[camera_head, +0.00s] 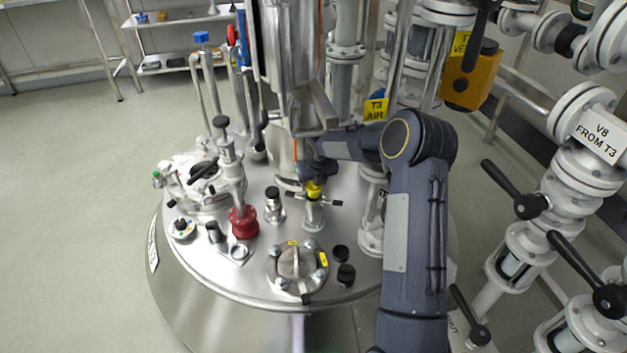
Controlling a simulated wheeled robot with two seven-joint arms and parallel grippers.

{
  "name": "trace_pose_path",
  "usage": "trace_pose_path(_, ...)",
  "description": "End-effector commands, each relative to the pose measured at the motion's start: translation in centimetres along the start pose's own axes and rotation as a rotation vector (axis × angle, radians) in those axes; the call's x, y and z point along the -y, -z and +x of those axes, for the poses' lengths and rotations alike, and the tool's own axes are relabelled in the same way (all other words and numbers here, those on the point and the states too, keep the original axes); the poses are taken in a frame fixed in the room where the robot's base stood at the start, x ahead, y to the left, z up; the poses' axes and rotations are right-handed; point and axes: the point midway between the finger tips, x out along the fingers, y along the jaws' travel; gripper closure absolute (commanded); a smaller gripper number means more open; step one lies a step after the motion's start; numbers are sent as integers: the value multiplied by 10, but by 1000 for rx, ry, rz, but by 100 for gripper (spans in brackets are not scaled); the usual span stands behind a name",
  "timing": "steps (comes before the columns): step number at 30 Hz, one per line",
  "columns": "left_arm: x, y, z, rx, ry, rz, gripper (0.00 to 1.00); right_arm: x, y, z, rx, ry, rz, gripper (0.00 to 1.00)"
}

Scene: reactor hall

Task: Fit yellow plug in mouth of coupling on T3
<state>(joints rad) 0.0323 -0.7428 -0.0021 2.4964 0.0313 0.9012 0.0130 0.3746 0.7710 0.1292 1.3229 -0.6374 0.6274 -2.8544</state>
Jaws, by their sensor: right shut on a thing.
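The yellow plug (314,188) is under my right gripper (316,178), which is shut on it. My right arm comes in from the right and bends down over the vessel lid. The coupling (314,214) is a short upright metal stub with a black-tipped lever on each side. It stands on the lid directly below the plug. The plug is at the coupling's mouth; I cannot tell whether it is seated inside or only just above. The gripper hides the plug's top. My left gripper is not in view.
The round steel lid (215,262) carries a black-capped fitting (273,205), a red-based valve (243,222), a round hatch (297,265) and black caps (345,274). A tall metal column (287,60) stands close behind the gripper. Valve piping (580,170) fills the right.

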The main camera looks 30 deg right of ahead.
Motion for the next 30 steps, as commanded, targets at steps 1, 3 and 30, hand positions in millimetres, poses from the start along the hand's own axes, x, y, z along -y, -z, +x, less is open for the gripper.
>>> trace_pose_path(1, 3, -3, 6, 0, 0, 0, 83, 0, 3, 7, 0, 0, 0, 75)
trace_pose_path(3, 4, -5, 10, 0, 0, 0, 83, 0, 5, 11, 0, 0, 0, 75)
trace_pose_path(30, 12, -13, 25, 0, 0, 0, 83, 0, 16, 37, -5, 0, -1, 75)
